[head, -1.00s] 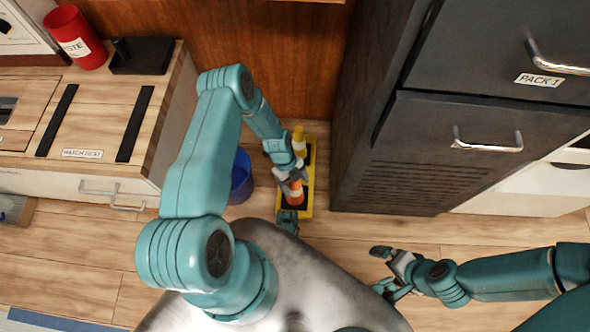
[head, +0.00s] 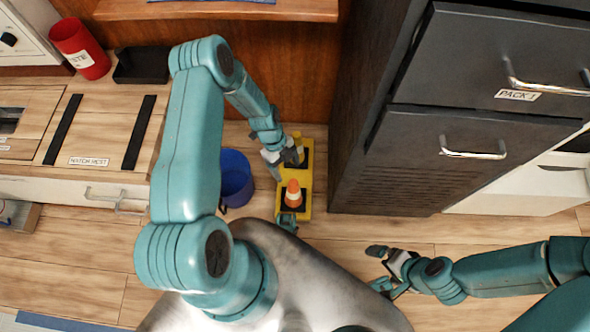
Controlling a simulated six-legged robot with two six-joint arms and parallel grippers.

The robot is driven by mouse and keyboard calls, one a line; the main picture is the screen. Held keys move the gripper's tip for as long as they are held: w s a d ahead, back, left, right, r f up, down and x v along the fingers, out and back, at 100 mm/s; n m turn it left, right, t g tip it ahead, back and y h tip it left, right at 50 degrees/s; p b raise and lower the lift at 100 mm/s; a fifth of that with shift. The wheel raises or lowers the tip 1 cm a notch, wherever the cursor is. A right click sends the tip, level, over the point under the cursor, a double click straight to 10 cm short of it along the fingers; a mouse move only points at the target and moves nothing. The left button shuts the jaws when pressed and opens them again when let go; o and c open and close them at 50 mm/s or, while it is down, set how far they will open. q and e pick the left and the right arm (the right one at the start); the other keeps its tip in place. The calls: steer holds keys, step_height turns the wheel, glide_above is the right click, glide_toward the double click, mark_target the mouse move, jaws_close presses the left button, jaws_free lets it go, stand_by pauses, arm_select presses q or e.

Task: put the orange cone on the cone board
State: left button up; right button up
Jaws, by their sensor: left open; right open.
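The orange cone (head: 293,194), with a white band, stands upright on the black square nearer to me on the yellow cone board (head: 307,211). The board lies on the floor. A yellow cone (head: 297,137) is at the board's far end, partly hidden by my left gripper. My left gripper (head: 286,164) is open and empty, just beyond the orange cone and apart from it. My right gripper (head: 377,268) is open and empty over the floor, right of the board.
A blue bin (head: 235,178) stands left of the board. A dark cabinet (head: 390,160) rises close on the right. A wooden counter (head: 100,130) with a red cup (head: 80,48) and a black tray (head: 141,66) is at the left. Floor near my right gripper is clear.

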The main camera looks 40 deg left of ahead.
arm_select(q)
steer(key=s+d+r+n, duration=0.4)
steer(key=d+n, duration=0.3)
steer(key=n, duration=0.4)
steer(key=s+d+r+n+t, duration=0.1)
steer(key=s+d+r+n, duration=0.4)
steer(key=d+n, duration=0.3)
steer(key=s+n, duration=0.1)
steer(key=n, duration=0.1)
steer(key=shift+s+n, duration=0.4)
steer(key=shift+r, duration=0.1)
step_height(320, 180, up, 26)
steer(key=p, duration=2.6)
